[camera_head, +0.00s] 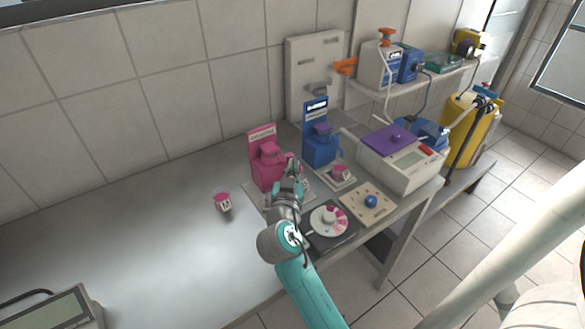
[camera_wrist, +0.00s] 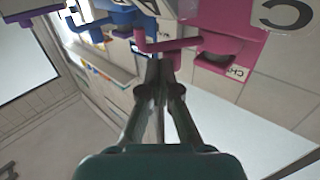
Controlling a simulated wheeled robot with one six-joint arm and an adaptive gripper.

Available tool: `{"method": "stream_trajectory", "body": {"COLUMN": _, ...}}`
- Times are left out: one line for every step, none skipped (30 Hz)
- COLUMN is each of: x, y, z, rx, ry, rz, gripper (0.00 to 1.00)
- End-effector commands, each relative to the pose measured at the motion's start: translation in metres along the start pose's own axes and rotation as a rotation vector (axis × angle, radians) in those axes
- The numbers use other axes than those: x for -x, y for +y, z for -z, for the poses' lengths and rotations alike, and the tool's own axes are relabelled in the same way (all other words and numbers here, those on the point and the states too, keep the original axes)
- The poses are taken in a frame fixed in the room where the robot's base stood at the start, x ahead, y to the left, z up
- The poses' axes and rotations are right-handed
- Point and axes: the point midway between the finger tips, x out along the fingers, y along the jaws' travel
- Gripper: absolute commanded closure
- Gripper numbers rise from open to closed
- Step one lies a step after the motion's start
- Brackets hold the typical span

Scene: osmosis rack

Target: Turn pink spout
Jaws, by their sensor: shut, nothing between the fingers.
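The pink dispenser (camera_head: 262,170) stands on the bench against the tiled wall, with a pink lettered plate on top. Its pink spout (camera_wrist: 180,44) shows in the wrist view as a bar reaching left from the body, with a short upright end piece. My gripper (camera_head: 291,172) is at the right side of the dispenser's front in the head view and partly covers the spout there. In the wrist view my gripper (camera_wrist: 160,62) has its fingers together and empty, with the tips right at the spout. I cannot tell whether they touch it.
A blue dispenser (camera_head: 318,148) stands close on the right, with a pink-topped cube (camera_head: 340,172) in front. A round dial (camera_head: 330,221) and a board with a blue ball (camera_head: 371,201) lie at the front edge. Another pink-topped cube (camera_head: 222,202) sits left; the bench beyond is clear.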

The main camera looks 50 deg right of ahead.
Motion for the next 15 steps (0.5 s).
{"method": "stream_trajectory", "body": {"x": 0.0, "y": 0.0, "z": 0.0, "rx": 0.0, "ry": 0.0, "rz": 0.0, "gripper": 1.0}}
{"method": "stream_trajectory", "body": {"x": 0.0, "y": 0.0, "z": 0.001, "rx": 0.0, "ry": 0.0, "rz": 0.0, "gripper": 1.0}}
{"method": "stream_trajectory", "body": {"x": 0.0, "y": 0.0, "z": 0.002, "rx": -0.001, "ry": 0.001, "rz": 0.0, "gripper": 1.0}}
{"method": "stream_trajectory", "body": {"x": 0.0, "y": 0.0, "z": 0.004, "rx": -0.001, "ry": 0.001, "rz": -0.001, "gripper": 1.0}}
{"method": "stream_trajectory", "body": {"x": 0.0, "y": 0.0, "z": 0.006, "rx": -0.001, "ry": 0.002, "rz": -0.001, "gripper": 1.0}}
{"method": "stream_trajectory", "body": {"x": 0.0, "y": 0.0, "z": 0.01, "rx": -0.003, "ry": 0.002, "rz": -0.001, "gripper": 1.0}}
{"method": "stream_trajectory", "body": {"x": 0.0, "y": 0.0, "z": 0.013, "rx": -0.003, "ry": 0.002, "rz": -0.001, "gripper": 1.0}}
{"method": "stream_trajectory", "body": {"x": 0.0, "y": 0.0, "z": 0.018, "rx": -0.003, "ry": 0.003, "rz": 0.0, "gripper": 1.0}}
{"method": "stream_trajectory", "body": {"x": 0.0, "y": 0.0, "z": 0.024, "rx": -0.004, "ry": 0.003, "rz": 0.0, "gripper": 1.0}}
{"method": "stream_trajectory", "body": {"x": 0.0, "y": 0.0, "z": 0.03, "rx": -0.004, "ry": 0.004, "rz": 0.0, "gripper": 1.0}}
{"method": "stream_trajectory", "body": {"x": 0.0, "y": 0.0, "z": 0.036, "rx": -0.006, "ry": 0.004, "rz": 0.0, "gripper": 1.0}}
{"method": "stream_trajectory", "body": {"x": 0.0, "y": 0.0, "z": 0.043, "rx": -0.005, "ry": 0.004, "rz": 0.0, "gripper": 1.0}}
{"method": "stream_trajectory", "body": {"x": 0.0, "y": 0.0, "z": 0.049, "rx": -0.005, "ry": 0.004, "rz": -0.001, "gripper": 1.0}}
{"method": "stream_trajectory", "body": {"x": 0.0, "y": 0.0, "z": 0.055, "rx": -0.006, "ry": 0.004, "rz": 0.0, "gripper": 1.0}}
{"method": "stream_trajectory", "body": {"x": 0.0, "y": 0.0, "z": 0.062, "rx": -0.004, "ry": 0.004, "rz": 0.0, "gripper": 1.0}}
